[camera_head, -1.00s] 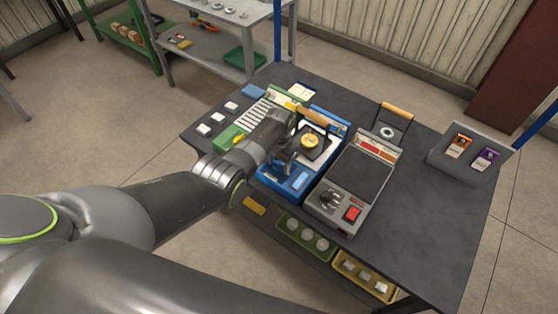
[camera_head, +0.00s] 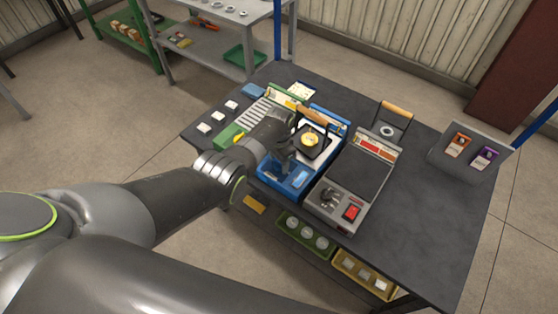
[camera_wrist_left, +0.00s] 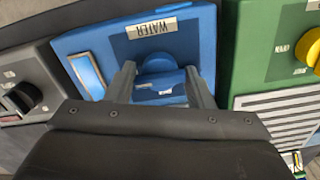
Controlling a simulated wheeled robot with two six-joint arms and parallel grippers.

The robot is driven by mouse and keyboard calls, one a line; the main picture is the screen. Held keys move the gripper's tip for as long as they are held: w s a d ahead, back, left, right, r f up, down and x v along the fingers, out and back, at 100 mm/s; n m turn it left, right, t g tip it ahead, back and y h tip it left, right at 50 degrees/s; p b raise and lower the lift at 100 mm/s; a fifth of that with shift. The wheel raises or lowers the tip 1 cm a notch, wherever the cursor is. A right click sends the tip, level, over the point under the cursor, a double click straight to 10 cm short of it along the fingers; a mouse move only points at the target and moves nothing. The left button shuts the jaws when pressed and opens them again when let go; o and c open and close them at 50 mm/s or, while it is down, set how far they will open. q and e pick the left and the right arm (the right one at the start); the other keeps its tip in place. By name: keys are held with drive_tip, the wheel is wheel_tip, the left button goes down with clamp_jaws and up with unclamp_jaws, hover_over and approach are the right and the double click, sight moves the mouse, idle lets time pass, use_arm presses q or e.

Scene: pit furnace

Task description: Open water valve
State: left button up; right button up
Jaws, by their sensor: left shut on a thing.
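The blue water unit (camera_head: 289,190) stands on the dark table, and its "WATER" label (camera_wrist_left: 155,28) shows in the left wrist view. Its blue valve knob (camera_wrist_left: 158,66) sits between the two fingers of my left gripper (camera_wrist_left: 162,88). The left gripper (camera_head: 284,157) reaches down over the front of the unit in the head view and is shut on the knob. The gripper hides much of the knob in the head view. A light blue rectangular piece (camera_wrist_left: 87,74) is beside the knob on the panel. My right gripper is not in view.
A grey unit with a red switch (camera_head: 352,213) stands right of the water unit; a green unit with a yellow knob (camera_wrist_left: 310,47) stands on its other side. A pan with yellow contents (camera_head: 311,141) sits behind.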

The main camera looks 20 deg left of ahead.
use_arm(q)
drive_tip(key=o, duration=0.7)
drive_tip(key=shift+r, duration=0.1)
drive_tip(key=shift+r+p, duration=0.35)
drive_tip(key=shift+r, duration=0.25)
wheel_tip(320, 180, up, 5)
drive_tip(key=shift+r+p, duration=0.1)
drive_tip(key=shift+p, duration=0.65)
wheel_tip(320, 180, up, 11)
